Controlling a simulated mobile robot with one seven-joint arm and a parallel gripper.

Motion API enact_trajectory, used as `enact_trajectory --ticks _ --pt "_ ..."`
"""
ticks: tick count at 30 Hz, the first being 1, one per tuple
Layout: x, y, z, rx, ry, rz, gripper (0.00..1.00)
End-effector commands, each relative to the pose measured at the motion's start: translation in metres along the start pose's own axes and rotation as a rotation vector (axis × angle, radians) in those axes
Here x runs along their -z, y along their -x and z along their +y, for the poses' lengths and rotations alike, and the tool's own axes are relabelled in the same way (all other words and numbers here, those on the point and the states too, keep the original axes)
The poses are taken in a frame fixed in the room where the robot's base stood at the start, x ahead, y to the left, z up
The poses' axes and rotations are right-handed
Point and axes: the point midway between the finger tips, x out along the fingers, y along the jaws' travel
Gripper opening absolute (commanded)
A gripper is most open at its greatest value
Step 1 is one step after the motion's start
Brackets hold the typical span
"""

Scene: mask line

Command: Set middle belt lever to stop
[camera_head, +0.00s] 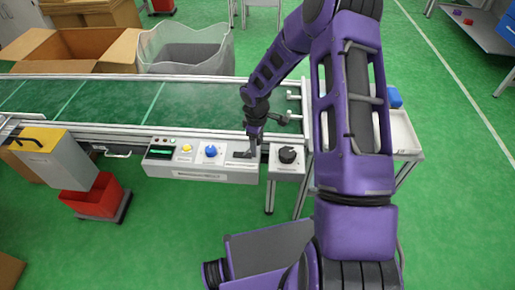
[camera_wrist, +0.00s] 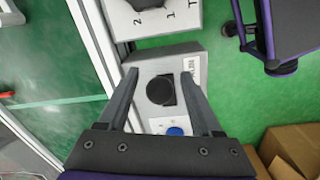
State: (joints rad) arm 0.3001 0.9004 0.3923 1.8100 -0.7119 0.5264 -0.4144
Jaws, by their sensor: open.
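A control panel (camera_head: 200,173) stands along the front of the conveyor. Its black lever (camera_head: 241,155) sits at the panel's right end and is partly hidden by my gripper (camera_head: 254,150). In the wrist view, the lever's round black top (camera_wrist: 160,90) shows between the two fingers of my gripper (camera_wrist: 160,74), with space on both sides. The fingers are open, and I see no contact. A white label (camera_wrist: 191,65) lies beside the lever; its text is too small to read, and I cannot tell the lever's setting.
A blue knob (camera_head: 210,151) and a yellow knob (camera_head: 186,148) are left of the lever. A separate box with a black rotary knob (camera_head: 288,155) is to its right. The green conveyor belt (camera_head: 120,100) runs behind. A red bin (camera_head: 97,195) stands at left.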

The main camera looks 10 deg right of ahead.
Motion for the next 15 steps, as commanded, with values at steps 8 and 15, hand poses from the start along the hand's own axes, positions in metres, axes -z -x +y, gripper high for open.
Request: enact_trajectory --ticks 8,15 --pt "0.000 -0.018 0.001 -0.001 -0.001 0.000 0.66" --pt "0.000 -0.018 0.001 -0.001 -0.001 0.000 0.62"
